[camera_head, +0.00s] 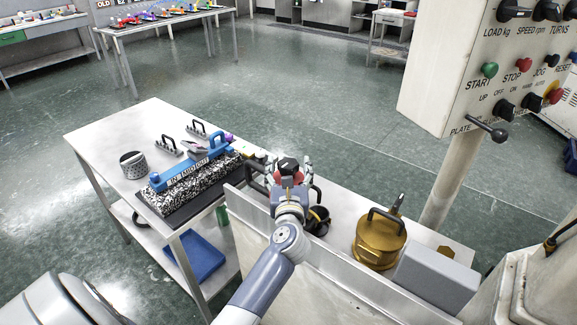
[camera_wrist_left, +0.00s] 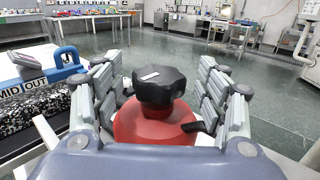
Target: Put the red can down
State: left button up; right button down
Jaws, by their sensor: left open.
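The red can (camera_wrist_left: 150,124) with its black knobbed cap (camera_wrist_left: 160,86) stands upright between the fingers of my left gripper (camera_wrist_left: 158,105) in the left wrist view. The fingers are spread on both sides of it, with a gap showing beside the cap. In the head view the can (camera_head: 299,178) shows only as a bit of red under the black cap, behind my left gripper (camera_head: 289,172) and wrist. Its base is hidden, so I cannot tell what it touches. My right gripper is not in view.
A brass pot (camera_head: 379,246) with a handle and a grey block (camera_head: 437,277) stand right of the can. A dark round container (camera_head: 318,222) is close to my wrist. A blue-handled tool (camera_head: 188,163) lies on a speckled block (camera_head: 185,188) at left. A control panel (camera_head: 490,75) overhangs at right.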

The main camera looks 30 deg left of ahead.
pick_arm(q)
jog(key=b+v, duration=0.2)
jog(key=v, duration=0.8)
jog(key=shift+s+d, duration=0.25)
